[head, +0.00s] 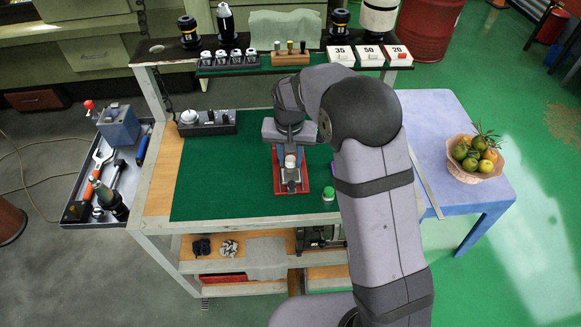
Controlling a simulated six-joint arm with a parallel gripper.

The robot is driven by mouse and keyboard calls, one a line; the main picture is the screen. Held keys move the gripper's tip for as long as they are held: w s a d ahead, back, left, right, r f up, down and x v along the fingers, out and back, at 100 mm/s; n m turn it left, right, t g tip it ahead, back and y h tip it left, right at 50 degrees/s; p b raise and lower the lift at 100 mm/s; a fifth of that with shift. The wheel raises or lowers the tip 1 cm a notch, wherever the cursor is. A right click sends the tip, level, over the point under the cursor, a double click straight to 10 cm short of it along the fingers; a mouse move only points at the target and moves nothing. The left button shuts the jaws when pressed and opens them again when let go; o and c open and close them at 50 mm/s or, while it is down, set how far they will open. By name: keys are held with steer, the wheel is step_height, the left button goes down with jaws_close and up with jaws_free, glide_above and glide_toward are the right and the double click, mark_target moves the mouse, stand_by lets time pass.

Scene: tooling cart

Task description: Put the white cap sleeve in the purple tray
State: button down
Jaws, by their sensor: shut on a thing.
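My gripper (289,150) reaches down over the middle of the green mat, above a red plate (303,185). It is shut on a small pale piece (290,161), which looks like the white cap sleeve. The piece is small and partly covered by the fingers. A grey vise-like fixture (291,178) shows just below it on the red plate. I cannot tell whether the piece touches the fixture.
A green-capped jar (329,194) stands right of the red plate. A dark rack (208,122) sits at the mat's back left. A wooden block (290,58) and numbered white boxes (370,54) line the rear shelf. The mat's left part (215,175) is clear.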

step_height(320, 180, up, 6)
steer(key=shift+r+b, duration=0.15)
steer(key=shift+b, duration=0.55)
steer(key=w+d+f, duration=0.1)
steer(key=d, duration=1.6)
steer(key=shift+w+d+f+b, duration=0.25)
steer(key=shift+d+f+b, duration=0.05)
steer(key=shift+f, duration=0.1)
steer(key=shift+f+p, duration=1.55)
steer(key=shift+f, duration=3.5)
steer(key=shift+f, duration=0.2)
steer(key=c, duration=1.4)
jaws_free()
